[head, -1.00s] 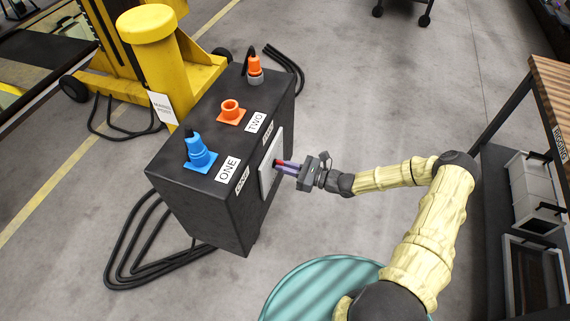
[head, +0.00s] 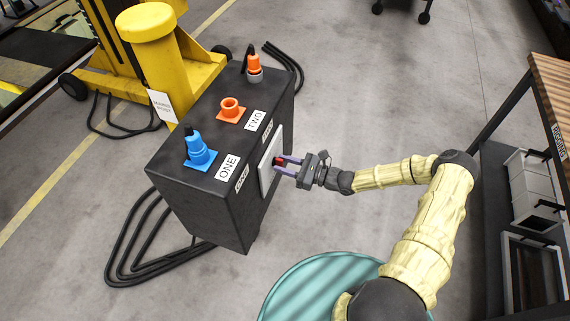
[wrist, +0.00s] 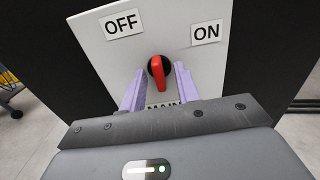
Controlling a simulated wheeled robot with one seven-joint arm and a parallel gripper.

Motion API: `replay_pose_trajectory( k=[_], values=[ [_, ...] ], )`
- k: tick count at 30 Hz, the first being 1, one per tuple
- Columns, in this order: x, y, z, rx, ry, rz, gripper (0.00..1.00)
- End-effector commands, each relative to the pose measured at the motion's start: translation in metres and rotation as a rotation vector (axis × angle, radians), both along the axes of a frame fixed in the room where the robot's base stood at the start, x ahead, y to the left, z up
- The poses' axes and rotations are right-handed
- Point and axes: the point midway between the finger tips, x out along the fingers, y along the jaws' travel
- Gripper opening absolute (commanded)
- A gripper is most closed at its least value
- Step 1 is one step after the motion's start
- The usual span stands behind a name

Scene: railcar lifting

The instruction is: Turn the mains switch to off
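The mains switch (wrist: 157,72) is a red handle on a black round base, on a pale plate (wrist: 112,58) on the side of a dark box (head: 205,200). In the wrist view its handle stands nearly upright, its top leaning slightly left, between the OFF label (wrist: 122,24) at left and the ON label (wrist: 206,33) at right. My gripper (head: 280,166) is at the plate, open, with one purple finger on each side of the switch. In the wrist view gaps show between the fingers and the handle. The lettering below the switch is partly hidden by my gripper.
The box top carries a blue plug (head: 198,152), an orange socket (head: 231,109) and an orange plug (head: 254,68). Black cables lie on the floor beside the box. A yellow machine (head: 155,45) stands behind it. A wood-topped bench (head: 550,95) is at right.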

Motion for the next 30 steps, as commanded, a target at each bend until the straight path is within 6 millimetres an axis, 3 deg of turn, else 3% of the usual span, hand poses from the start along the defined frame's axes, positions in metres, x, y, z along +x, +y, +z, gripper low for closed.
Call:
replay_pose_trajectory(
  k=[8,30],
  values=[
    [-0.007,-0.02,-0.001,-0.002,0.002,-0.002,0.32],
    [-0.054,-0.152,-0.001,-0.003,-0.001,-0.003,0.32]
  ],
)
